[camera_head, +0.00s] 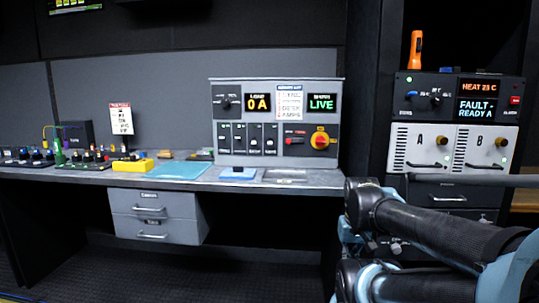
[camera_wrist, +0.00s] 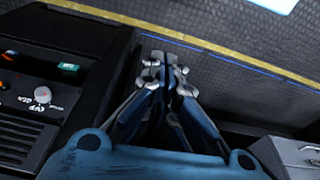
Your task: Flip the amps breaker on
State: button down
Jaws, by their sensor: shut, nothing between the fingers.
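The grey power panel (camera_head: 220,136) stands at the back of the desk in the head view. A row of several dark breaker switches (camera_head: 254,138) sits on its lower left; I cannot read which one is labelled amps. A display above reads "0 A" (camera_head: 257,103), and another reads "LIVE" (camera_head: 321,103). A red and yellow rotary switch (camera_head: 320,140) is at the lower right of the panel. My gripper (camera_wrist: 165,68) is shut and empty in the wrist view, over the dark floor and apart from the panel.
A rack at the right holds a unit reading "FAULT - READY A" (camera_head: 476,109) above white modules A and B (camera_head: 426,148). An orange torch (camera_head: 416,50) stands on top. The desk (camera_head: 315,183) carries a blue pad (camera_head: 238,174) and a teal mat (camera_head: 180,170). Drawers (camera_head: 150,214) hang below.

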aim_at(270, 142)
jog(key=w+d+r+n+t+h, duration=0.2)
jog(key=w+r+n, duration=0.2)
jog(key=w, duration=0.3)
jog(key=w+d+r+n+t+h, duration=0.1)
jog(key=w+r+n+h, duration=0.1)
jog(key=w+r+n, duration=0.3)
jog(key=w+a+r+n+t, duration=0.3)
jog(key=w+a+n, duration=0.2)
jog(key=w, duration=0.3)
jog(key=w+a+r+n+t, duration=0.3)
jog(key=w+a+n, duration=0.2)
jog(key=w, duration=0.3)
jog(key=w+a+r+n+t, duration=0.3)
jog(key=w+a+n, duration=0.2)
jog(key=w, duration=0.4)
jog(key=shift+a+r+n, duration=0.25)
jog(key=shift+n, duration=0.45)
jog(key=w+a+n+t+y, duration=0.1)
jog(key=a+n, duration=0.2)
jog(key=a, duration=0.2)
jog(key=w+a+r+n+t+y, duration=0.1)
jog(key=w+a+n, duration=0.1)
jog(key=a, duration=0.3)
jog(key=w+a+n+t+y, duration=0.1)
jog(key=a+n, duration=0.4)
jog(key=shift+w+a+r+t, duration=0.3)
jog(key=shift+a+r+t, duration=0.05)
jog(key=shift+r+t, duration=0.05)
jog(key=w, duration=1)
jog(key=shift+d, duration=0.25)
